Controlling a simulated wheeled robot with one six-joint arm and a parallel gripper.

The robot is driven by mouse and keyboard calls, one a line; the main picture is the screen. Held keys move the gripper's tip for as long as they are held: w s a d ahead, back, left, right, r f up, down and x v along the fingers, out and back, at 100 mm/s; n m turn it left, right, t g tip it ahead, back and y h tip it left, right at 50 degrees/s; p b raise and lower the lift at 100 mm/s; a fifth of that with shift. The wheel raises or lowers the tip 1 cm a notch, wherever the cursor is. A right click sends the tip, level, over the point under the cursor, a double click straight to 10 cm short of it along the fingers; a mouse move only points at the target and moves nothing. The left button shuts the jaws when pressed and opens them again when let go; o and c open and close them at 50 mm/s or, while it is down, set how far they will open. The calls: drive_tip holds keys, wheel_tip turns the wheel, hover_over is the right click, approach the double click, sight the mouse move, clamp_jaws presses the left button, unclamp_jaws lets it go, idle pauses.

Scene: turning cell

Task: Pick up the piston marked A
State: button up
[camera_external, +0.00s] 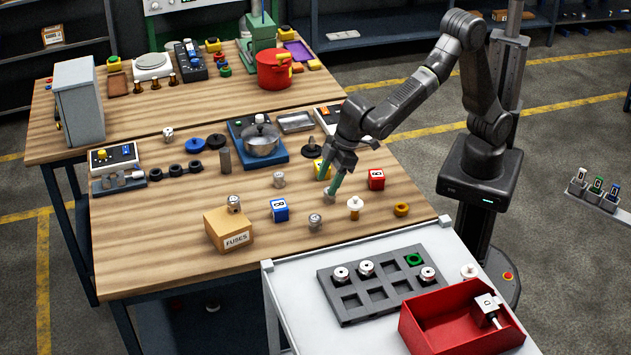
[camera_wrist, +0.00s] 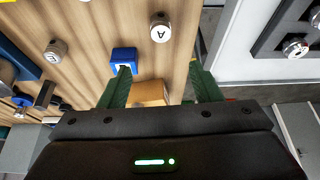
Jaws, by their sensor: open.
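The piston marked A (camera_wrist: 160,30) is a small grey metal cylinder with a black A on its light top. It stands on the wooden bench near its front edge. In the external view it appears to be the grey piston (camera_external: 315,222) right of the blue cube, its letter unreadable there. My gripper (camera_external: 331,183) is open above the bench, behind and to the right of that piston, and apart from it. In the wrist view its green fingers (camera_wrist: 162,88) are spread with nothing held between them; the piston shows beyond them, above their gap.
Nearby are a blue cube (camera_external: 280,211), another grey piston (camera_external: 279,180), a white-flanged part (camera_external: 355,206), a red cube (camera_external: 376,179) and an orange ring (camera_external: 401,209). A grey rack (camera_external: 350,314) and red bin (camera_external: 432,340) stand in front.

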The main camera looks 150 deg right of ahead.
sight(315, 217)
drive_tip(key=x, duration=0.4)
drive_tip(key=p+x, duration=0.1)
drive_tip(key=x, duration=0.3)
drive_tip(key=shift+s+a+f, duration=0.1)
drive_tip(key=shift+a+f, duration=0.05)
drive_tip(key=shift+f, duration=0.15)
drive_tip(key=shift+p+x, duration=1.05)
drive_tip(key=shift+x, duration=1.65)
drive_tip(key=shift+s+a, duration=0.15)
drive_tip(key=c, duration=1.1)
